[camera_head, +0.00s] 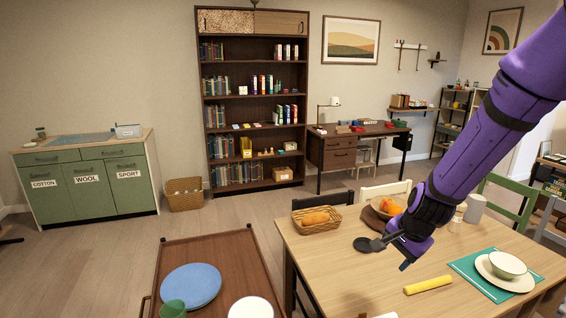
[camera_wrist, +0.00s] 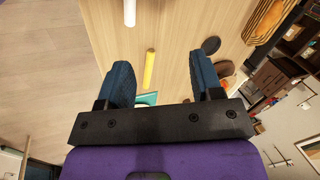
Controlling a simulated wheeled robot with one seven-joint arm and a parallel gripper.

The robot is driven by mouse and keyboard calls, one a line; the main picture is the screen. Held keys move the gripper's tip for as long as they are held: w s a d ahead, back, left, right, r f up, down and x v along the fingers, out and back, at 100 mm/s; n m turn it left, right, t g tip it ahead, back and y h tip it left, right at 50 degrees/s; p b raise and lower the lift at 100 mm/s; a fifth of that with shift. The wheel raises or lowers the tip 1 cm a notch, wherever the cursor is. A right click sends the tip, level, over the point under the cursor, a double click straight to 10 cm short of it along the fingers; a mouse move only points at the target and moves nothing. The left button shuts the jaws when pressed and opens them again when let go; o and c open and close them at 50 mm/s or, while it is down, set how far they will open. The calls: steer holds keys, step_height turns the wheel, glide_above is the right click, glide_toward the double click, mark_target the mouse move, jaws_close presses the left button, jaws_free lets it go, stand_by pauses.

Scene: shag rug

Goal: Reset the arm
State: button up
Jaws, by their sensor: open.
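My purple arm reaches in from the upper right in the head view. My gripper (camera_head: 398,252) hangs over the wooden table (camera_head: 340,265), its fingers low above the top. In the wrist view my gripper (camera_wrist: 162,75) is open, with its two blue-grey fingers spread wide and nothing held between them. A yellow stick (camera_head: 428,285) lies on the table to the right of the gripper. It shows beyond the gap between the fingers in the wrist view (camera_wrist: 149,68). A dark round flat object (camera_head: 368,244) is just left of the gripper; the wrist view shows it apart from the fingers.
A bread basket (camera_head: 316,218), a fruit bowl (camera_head: 388,206) and a plate with a bowl (camera_head: 507,266) on a teal mat stand on the table. A brown cart (camera_head: 220,250) with a blue plate (camera_head: 190,286) is at left. Open floor lies behind.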

steer(key=s+r+n, duration=0.4)
steer(key=s+r, duration=0.1)
steer(key=r, duration=0.5)
steer(key=s+d+r+n+t, duration=0.1)
steer(key=s+r+n, duration=0.2)
steer(key=s+r, duration=0.4)
steer(key=s+d+r+n+h, duration=0.1)
steer(key=s+r+n, duration=0.2)
steer(key=s+r, duration=0.4)
steer(key=s, duration=0.6)
steer(key=shift+d+r+n+t+h, duration=0.3)
steer(key=shift+r+n+t, duration=0.1)
steer(key=shift+s, duration=0.1)
